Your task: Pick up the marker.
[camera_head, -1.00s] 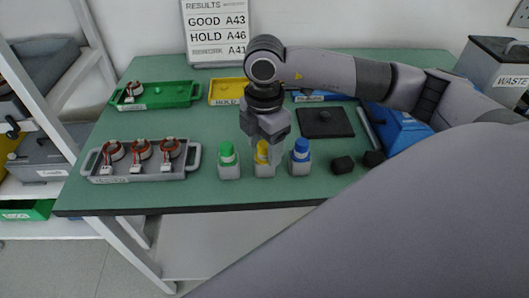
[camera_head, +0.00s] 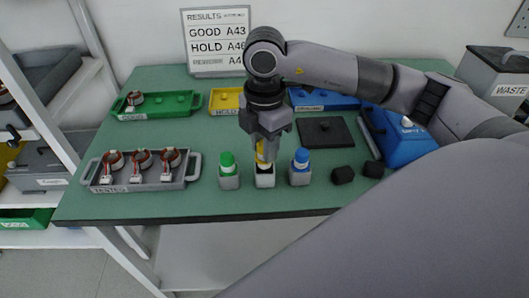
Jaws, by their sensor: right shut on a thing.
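Three markers stand in small grey holders near the table's front edge: a green marker (camera_head: 227,159), a yellow marker (camera_head: 261,153) and a blue marker (camera_head: 301,157). My right gripper (camera_head: 263,158) points down and is shut on the yellow marker, with its fingers partly covering it. The yellow marker is upright, raised above its holder (camera_head: 264,180), whose dark top opening shows. The green and blue markers sit in their own holders on either side. My left gripper is not in view.
A grey tray (camera_head: 108,188) with three wound stators is at the left. Green (camera_head: 180,112), yellow (camera_head: 219,110) and blue (camera_head: 325,106) trays line the back. A black pad (camera_head: 340,140), two black blocks (camera_head: 343,175) and a blue box (camera_head: 402,147) are at the right.

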